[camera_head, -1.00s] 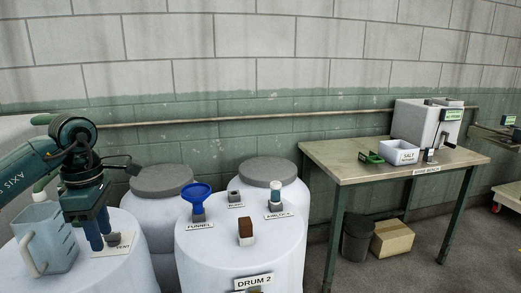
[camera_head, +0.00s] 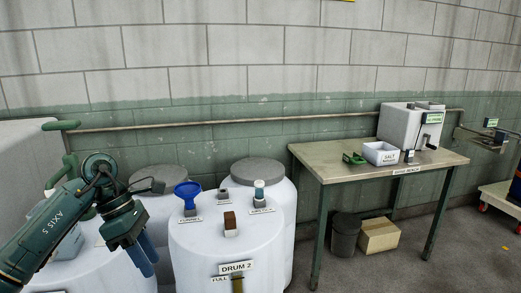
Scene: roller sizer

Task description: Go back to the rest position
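My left gripper (camera_head: 146,262) hangs at the end of the green arm that comes in from the left. Its two blue fingers point down and show apart, with nothing seen between them. It is in front of the left white drum (camera_head: 120,278), near the gap to the drum labelled DRUM 2 (camera_head: 187,262). My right gripper is not in view.
A clear pitcher (camera_head: 68,245) is partly hidden behind my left arm. A blue funnel (camera_head: 187,190), a brown-topped block (camera_head: 230,221) and a white-capped piece (camera_head: 259,187) stand on DRUM 2. A bench (camera_head: 345,165) stands right, with a salt bin (camera_head: 380,153).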

